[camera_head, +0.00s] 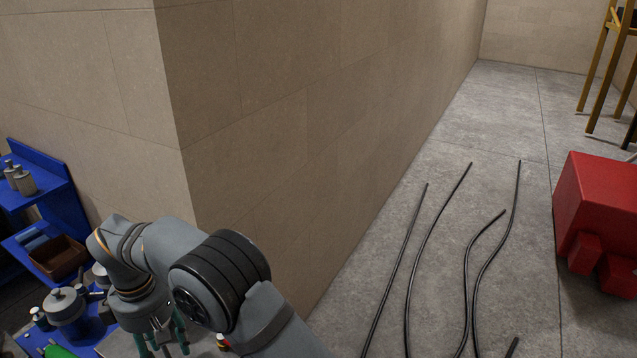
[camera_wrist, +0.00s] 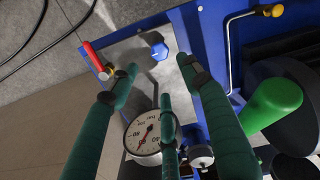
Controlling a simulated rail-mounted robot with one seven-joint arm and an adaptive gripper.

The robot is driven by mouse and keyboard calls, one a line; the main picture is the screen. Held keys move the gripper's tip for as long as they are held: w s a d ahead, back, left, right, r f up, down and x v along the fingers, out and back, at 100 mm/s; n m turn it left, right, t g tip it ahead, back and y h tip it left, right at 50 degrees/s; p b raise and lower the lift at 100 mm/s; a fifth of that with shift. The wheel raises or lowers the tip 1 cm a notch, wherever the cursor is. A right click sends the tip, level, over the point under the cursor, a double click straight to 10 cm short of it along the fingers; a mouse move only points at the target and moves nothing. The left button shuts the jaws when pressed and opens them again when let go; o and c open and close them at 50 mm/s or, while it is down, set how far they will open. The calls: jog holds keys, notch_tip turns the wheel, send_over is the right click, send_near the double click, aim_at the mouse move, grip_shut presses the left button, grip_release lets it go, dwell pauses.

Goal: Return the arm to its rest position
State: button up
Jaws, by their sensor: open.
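My grey arm shows at the lower left of the head view, bent at the elbow beside the wall corner. My gripper (camera_head: 163,338) points down there, low in the picture, and its tips are partly cut off. In the wrist view its teal fingers (camera_wrist: 160,76) are spread apart with nothing held between them. Beyond them are a grey metal plate (camera_wrist: 141,62) on a blue machine, a blue hex-shaped knob (camera_wrist: 159,51) and a round pressure gauge (camera_wrist: 148,131), partly covered by a finger.
A blue shelf (camera_head: 62,205) with metal parts and a brown box (camera_head: 58,257) stand left of my arm. The beige wall (camera_head: 290,110) rises close behind it. Black hoses (camera_head: 415,265) and a red block (camera_head: 600,205) are on the floor at right. A green handle (camera_wrist: 272,105) sits near my fingers.

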notch_tip(320, 180, down, 12)
jog(key=shift+d+r, duration=0.1)
jog(key=shift+r, duration=0.1)
jog(key=shift+f+m, duration=0.3)
jog(key=shift+f, duration=0.1)
jog(key=m, duration=0.4)
jog(key=shift+r+b, duration=0.1)
jog(key=shift+b, duration=0.3)
jog(key=m, duration=1.3)
jog(key=shift+m+p, duration=0.3)
jog(key=shift+p, duration=0.05)
jog(key=shift+r, duration=0.9)
jog(key=shift+r, duration=0.1)
